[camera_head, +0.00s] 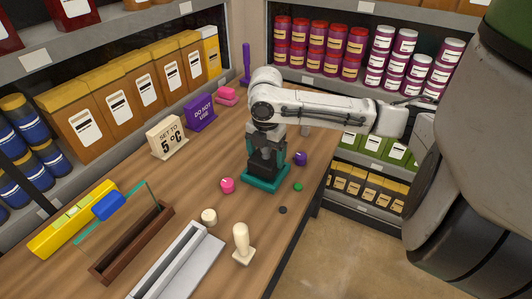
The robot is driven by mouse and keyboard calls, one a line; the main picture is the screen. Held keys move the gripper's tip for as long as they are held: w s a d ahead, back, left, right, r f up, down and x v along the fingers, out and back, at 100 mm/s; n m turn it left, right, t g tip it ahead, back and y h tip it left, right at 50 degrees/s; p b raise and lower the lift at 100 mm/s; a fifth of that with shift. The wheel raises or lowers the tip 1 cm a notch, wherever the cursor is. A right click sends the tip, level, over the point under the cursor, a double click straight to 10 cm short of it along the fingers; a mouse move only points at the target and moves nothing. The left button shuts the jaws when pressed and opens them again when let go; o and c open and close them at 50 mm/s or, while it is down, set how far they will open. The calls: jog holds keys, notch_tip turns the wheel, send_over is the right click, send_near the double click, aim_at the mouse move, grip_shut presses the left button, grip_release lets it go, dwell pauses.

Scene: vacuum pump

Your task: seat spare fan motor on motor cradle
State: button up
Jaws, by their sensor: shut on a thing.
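My white arm reaches in from the right and bends down over the bench in the head view. My gripper (264,150) points down, shut on a dark piece (262,160) that I take to be the spare fan motor. Its outline merges with the dark gripper, so its shape is hard to tell. Directly below is a teal base (265,182) with an upright teal part at its right, apparently the motor cradle. The dark piece is over or within this base. I cannot tell whether it touches the base or is fully down.
A purple knob (300,158), green disc (298,187), dark disc (283,210) and pink knob (228,185) lie around the base. A cream handle (242,245), grey channel (180,265) and brown trough (132,243) stand nearer. Signs (167,137) and loaded shelves line the back.

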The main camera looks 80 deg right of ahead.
jog(key=shift+f+b, duration=0.7)
jog(key=shift+f, duration=0.55)
dwell(1.7)
jog(key=o, duration=1.4)
jog(key=shift+r+p, duration=3.65)
jog(key=shift+r, duration=0.85)
jog(key=shift+s, duration=0.1)
